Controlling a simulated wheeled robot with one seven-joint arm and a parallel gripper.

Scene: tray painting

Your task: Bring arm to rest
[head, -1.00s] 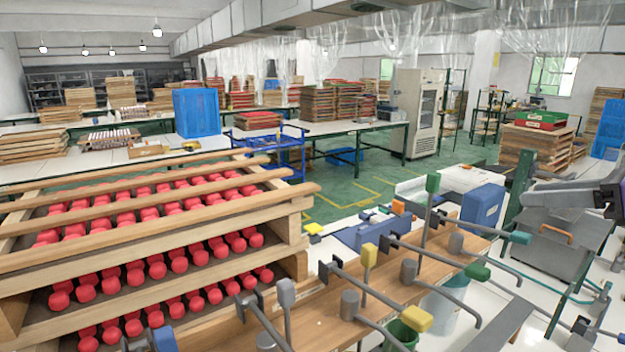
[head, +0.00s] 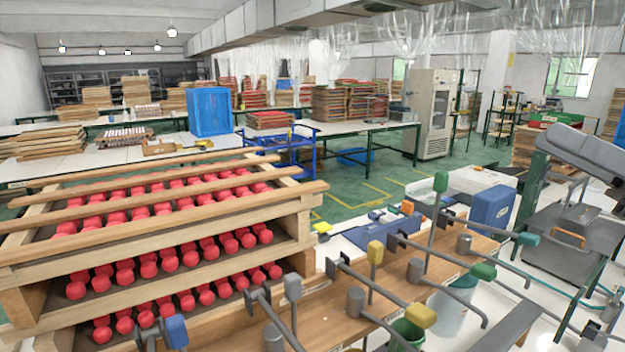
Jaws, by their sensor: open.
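My gripper is not in view. A grey rounded link, which looks like part of my arm, enters at the right edge of the head view. A stack of wooden trays (head: 150,254) stands at the left front, holding rows of red rounded pieces (head: 192,258). To its right is a wooden bench (head: 330,300) with a row of metal holders and rods with coloured ends, among them a blue one (head: 176,331), a yellow one (head: 375,253) and a green one (head: 441,182).
A blue box (head: 491,207) sits behind the bench. A clear bucket (head: 453,302) and a green bucket (head: 406,334) stand in front of it. White tables, a blue crate (head: 210,111) and a white cabinet (head: 433,112) are farther back. Green floor (head: 375,195) is open between.

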